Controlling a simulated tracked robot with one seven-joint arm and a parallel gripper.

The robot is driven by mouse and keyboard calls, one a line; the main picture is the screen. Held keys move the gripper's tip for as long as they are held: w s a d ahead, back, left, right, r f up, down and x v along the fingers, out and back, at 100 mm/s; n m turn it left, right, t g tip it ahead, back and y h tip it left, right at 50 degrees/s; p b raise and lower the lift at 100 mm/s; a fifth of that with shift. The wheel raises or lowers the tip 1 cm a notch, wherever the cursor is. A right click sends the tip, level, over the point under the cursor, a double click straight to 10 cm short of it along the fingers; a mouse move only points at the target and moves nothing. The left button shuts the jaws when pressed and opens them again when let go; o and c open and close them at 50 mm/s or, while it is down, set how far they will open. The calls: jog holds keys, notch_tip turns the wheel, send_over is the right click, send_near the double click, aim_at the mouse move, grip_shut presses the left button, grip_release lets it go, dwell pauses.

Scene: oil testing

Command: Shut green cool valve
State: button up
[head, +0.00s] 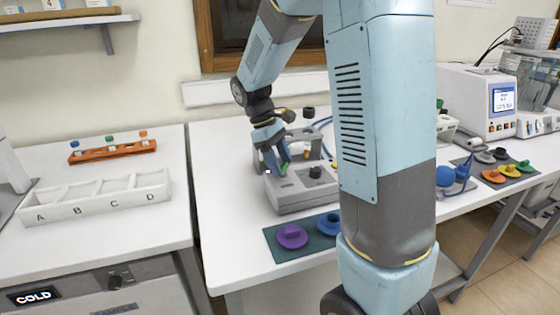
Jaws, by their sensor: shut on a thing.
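A grey testing device (305,195) stands on the middle white bench, partly hidden behind my arm. A small green valve handle (284,169) shows on its top left, mostly covered by my gripper. My gripper (277,169) reaches down to the device from above and is shut on the green valve handle. A dark knob (316,172) sits on the device's top to the right of my gripper. The exact angle of the valve handle is too small and covered to tell.
A dark green mat (285,254) with purple (292,237) and blue (328,225) lids lies in front of the device. An orange vial rack (112,151) and a white A–D tray (98,202) stand on the left bench. A white analyser (478,98) stands at right.

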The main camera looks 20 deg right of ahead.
jog(key=m, duration=0.2)
jog(key=m+y, duration=0.1)
jog(key=m, duration=0.1)
jog(key=shift+w+d+m+g+y, duration=0.2)
jog(key=shift+m+g+y, duration=0.1)
jog(key=shift+g, duration=0.1)
jog(key=shift+d+m+y, duration=0.1)
jog(key=shift+m+y, duration=0.7)
jog(key=shift+m, duration=1.2)
jog(key=o, duration=1.1)
jog(key=shift+c, duration=0.2)
jog(key=v, duration=1.3)
jog(key=shift+w+r, duration=0.3)
jog(key=shift+d, duration=0.1)
